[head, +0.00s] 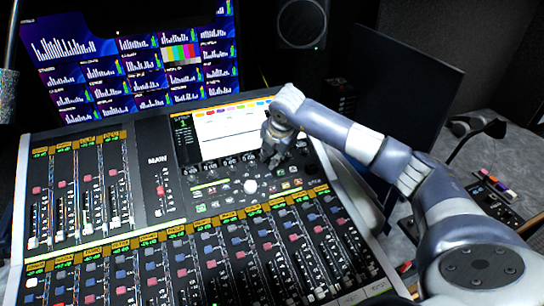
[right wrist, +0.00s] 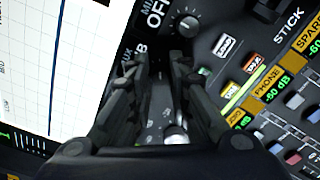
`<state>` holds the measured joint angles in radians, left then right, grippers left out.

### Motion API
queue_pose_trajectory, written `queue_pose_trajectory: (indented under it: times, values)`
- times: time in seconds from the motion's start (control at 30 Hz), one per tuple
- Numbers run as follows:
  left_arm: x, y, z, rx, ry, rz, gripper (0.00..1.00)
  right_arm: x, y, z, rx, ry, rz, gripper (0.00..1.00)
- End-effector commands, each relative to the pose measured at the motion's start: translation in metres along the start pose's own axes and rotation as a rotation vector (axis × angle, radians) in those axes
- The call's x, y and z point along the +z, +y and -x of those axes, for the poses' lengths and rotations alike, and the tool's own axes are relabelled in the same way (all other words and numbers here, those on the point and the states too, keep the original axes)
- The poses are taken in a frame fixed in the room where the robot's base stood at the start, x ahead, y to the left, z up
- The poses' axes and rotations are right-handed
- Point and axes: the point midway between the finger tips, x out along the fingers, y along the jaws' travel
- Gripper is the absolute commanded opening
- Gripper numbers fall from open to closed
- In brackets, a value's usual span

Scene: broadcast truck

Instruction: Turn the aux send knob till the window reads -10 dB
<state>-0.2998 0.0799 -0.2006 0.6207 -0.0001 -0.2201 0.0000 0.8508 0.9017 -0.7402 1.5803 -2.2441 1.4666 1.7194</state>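The mixing console (head: 150,215) fills the lower left of the head view. A readout with white letters "OFF" (right wrist: 158,14) shows at the top, and part of a label like "AUX" is beside the left finger. A dark round knob (right wrist: 190,23) sits just beyond the fingertips. I cannot tell which knob is the aux send. My left gripper is out of view.
Rows of faders and a white ball (head: 250,186) lie around and below the gripper. Behind stand a monitor wall (head: 130,60), a speaker (head: 302,22) and a dark panel (head: 405,85). A small button box (head: 492,195) lies on the right desk.

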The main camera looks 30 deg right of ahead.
Motion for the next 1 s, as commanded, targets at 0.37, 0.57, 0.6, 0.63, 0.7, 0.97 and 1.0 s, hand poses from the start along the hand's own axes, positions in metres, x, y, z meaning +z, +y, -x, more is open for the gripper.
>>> queue_pose_trajectory:
  times: [0.37, 0.57, 0.6, 0.63, 0.7, 0.97, 1.0]
  values:
    - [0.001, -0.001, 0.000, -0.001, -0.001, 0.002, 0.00, 0.000, 0.000, 0.000, 0.000, 0.000, 0.000, 0.36]
    - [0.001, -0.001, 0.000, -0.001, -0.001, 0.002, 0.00, 0.001, 0.001, 0.018, 0.003, -0.001, 0.000, 0.36]
    - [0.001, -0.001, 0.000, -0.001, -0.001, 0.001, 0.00, 0.001, 0.001, 0.025, 0.003, -0.001, 0.001, 0.36]
    - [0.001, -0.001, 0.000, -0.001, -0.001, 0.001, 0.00, 0.001, 0.001, 0.032, 0.003, -0.001, 0.001, 0.36]
    - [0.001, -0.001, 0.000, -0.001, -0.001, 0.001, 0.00, 0.001, 0.001, 0.047, 0.004, -0.003, 0.001, 0.36]
    - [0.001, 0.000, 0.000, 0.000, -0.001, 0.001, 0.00, 0.001, 0.000, 0.099, 0.003, -0.002, 0.000, 0.36]
    - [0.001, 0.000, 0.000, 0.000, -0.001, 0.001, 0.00, 0.001, 0.001, 0.104, 0.004, -0.002, 0.000, 0.36]
